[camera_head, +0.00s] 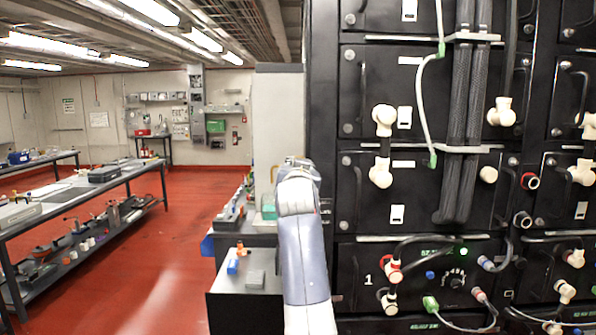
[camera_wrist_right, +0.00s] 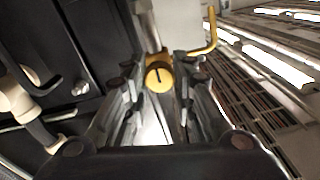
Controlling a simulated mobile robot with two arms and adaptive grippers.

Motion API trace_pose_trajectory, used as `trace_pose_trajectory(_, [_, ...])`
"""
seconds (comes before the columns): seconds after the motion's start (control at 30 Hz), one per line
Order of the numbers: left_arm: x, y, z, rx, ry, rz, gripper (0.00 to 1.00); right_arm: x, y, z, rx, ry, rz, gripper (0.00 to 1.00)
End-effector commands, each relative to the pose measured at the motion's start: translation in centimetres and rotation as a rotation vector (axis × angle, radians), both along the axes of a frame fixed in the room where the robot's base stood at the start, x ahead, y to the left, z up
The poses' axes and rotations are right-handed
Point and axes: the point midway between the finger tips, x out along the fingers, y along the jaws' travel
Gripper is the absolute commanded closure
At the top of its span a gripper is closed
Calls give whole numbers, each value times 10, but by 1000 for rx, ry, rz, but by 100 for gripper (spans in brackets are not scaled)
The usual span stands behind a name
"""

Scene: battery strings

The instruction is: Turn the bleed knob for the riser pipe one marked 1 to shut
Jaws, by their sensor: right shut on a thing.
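A round yellow knob (camera_wrist_right: 158,75) with a dark line across its face shows in the right wrist view. It sits in front of a pale metal pipe (camera_wrist_right: 147,28). My right gripper (camera_wrist_right: 160,82) has its fingers on both sides of the knob and is shut on it. The line on the knob stands close to upright in this view. No number is readable on the pipe or knob. In the head view an arm of mine rises in the middle and hides its gripper and the knob. My left gripper is in neither view.
A yellow bent handle (camera_wrist_right: 208,36) sits close right of the pipe. Black battery cabinets (camera_head: 420,200) with white connectors and cables stand on the right; one panel bears a "1" (camera_head: 368,280). A workbench (camera_head: 85,190) stands at left, with open red floor (camera_head: 165,245) between.

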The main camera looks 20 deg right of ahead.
Motion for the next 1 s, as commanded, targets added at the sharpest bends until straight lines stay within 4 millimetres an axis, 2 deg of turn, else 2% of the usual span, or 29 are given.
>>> trace_pose_trajectory(0.43, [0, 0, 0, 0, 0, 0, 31, 1, 0, -5, 15, 7, 0, 100])
trace_pose_trajectory(0.47, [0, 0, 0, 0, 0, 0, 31, 1, 0, -6, 15, 7, 0, 71])
trace_pose_trajectory(0.53, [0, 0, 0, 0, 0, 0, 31, 1, 0, -6, 16, 8, 0, 56])
trace_pose_trajectory(1.0, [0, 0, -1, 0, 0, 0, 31, 1, -3, -9, 15, 15, -4, 54])
